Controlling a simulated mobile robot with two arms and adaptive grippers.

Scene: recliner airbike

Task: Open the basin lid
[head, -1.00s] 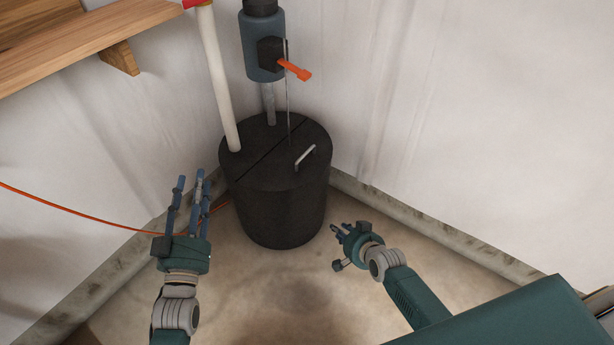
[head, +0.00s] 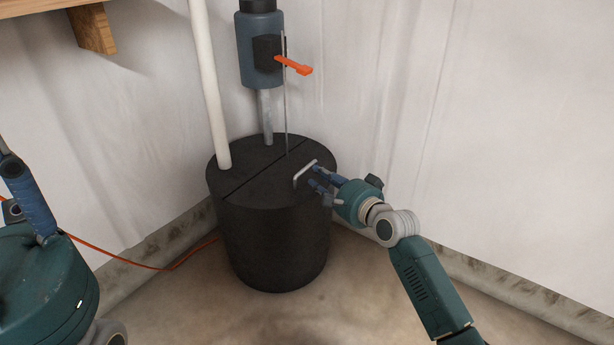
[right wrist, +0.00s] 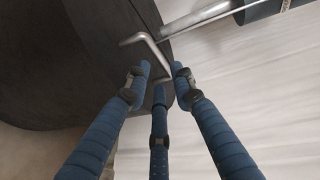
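The black basin (head: 275,245) stands in the corner with its lid (head: 262,183) lying flat and closed. A seam splits the lid, and a silver bent handle (head: 299,173) rises from its front right part. My right gripper (head: 318,178) is at the right end of the handle, fingers pointing at it. In the right wrist view the handle (right wrist: 153,50) is just beyond the spread fingertips (right wrist: 158,78), which are apart; I cannot tell whether they touch it. My left gripper (head: 28,195) is large at the left edge, away from the basin and partly cut off.
A white pipe (head: 205,90) and a grey pipe (head: 266,118) rise from the lid's rear part. A blue-grey valve body (head: 260,45) with an orange lever (head: 294,66) is above. An orange cord (head: 150,267) lies left. A wooden shelf (head: 92,28) is upper left.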

